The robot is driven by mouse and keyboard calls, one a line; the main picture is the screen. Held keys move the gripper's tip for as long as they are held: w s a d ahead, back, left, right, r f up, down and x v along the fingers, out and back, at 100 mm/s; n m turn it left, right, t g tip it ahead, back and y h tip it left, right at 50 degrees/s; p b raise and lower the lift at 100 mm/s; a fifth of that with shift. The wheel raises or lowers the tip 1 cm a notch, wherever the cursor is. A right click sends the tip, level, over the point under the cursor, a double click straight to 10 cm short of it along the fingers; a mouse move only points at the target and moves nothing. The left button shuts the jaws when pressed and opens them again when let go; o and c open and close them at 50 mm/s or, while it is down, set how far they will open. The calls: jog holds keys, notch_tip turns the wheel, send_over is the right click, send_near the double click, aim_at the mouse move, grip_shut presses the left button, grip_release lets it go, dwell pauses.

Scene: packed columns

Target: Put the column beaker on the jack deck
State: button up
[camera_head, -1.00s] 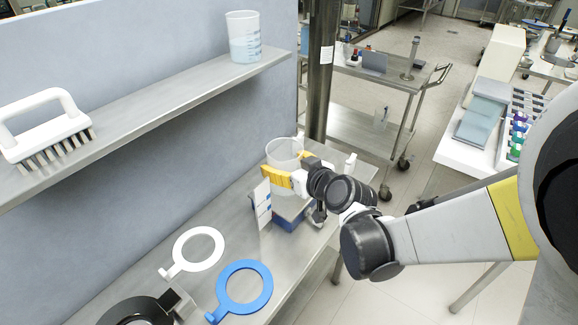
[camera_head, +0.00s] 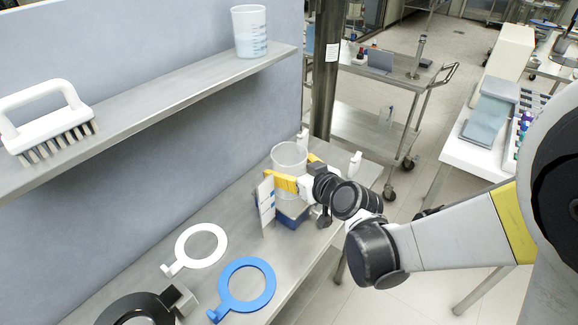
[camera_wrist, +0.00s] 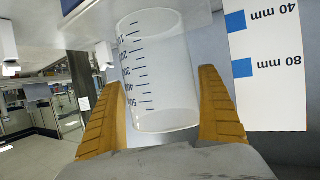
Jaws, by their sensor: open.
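The column beaker (camera_head: 289,155), clear and empty with a blue scale, appears to stand upright on the blue jack (camera_head: 292,215). In the wrist view the column beaker (camera_wrist: 162,75) shows upside down between the two yellow fingers. My gripper (camera_head: 296,170) is open around it; in the wrist view my gripper (camera_wrist: 163,105) shows a narrow gap at each side of the glass. The jack deck is mostly hidden by the beaker and gripper in the head view, so the exact contact is hard to see.
A white height card (camera_head: 265,204) with blue marks stands close beside the jack. White bottles (camera_head: 355,161) stand behind. A white ring (camera_head: 201,247) and blue ring (camera_head: 246,285) lie in front. Above, the shelf (camera_head: 170,105) holds a brush (camera_head: 45,120) and another beaker (camera_head: 249,32).

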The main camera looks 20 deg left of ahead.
jog(key=s+d+r+m+g+h+p, duration=0.1)
jog(key=s+d+r+m+h, duration=0.1)
jog(key=s+d, duration=0.4)
jog(key=s+d+r+m+h+p, duration=0.1)
jog(key=s+d+r+m+h, duration=0.2)
jog(key=s+d, duration=0.4)
jog(key=s+d+r+m+g+h, duration=0.1)
jog(key=s+d+m+h, duration=0.3)
jog(key=d, duration=1.7)
jog(key=s+r, duration=0.1)
jog(key=s, duration=0.1)
jog(key=shift+s+r+g+h+p, duration=0.3)
jog(key=shift+s+p, duration=0.1)
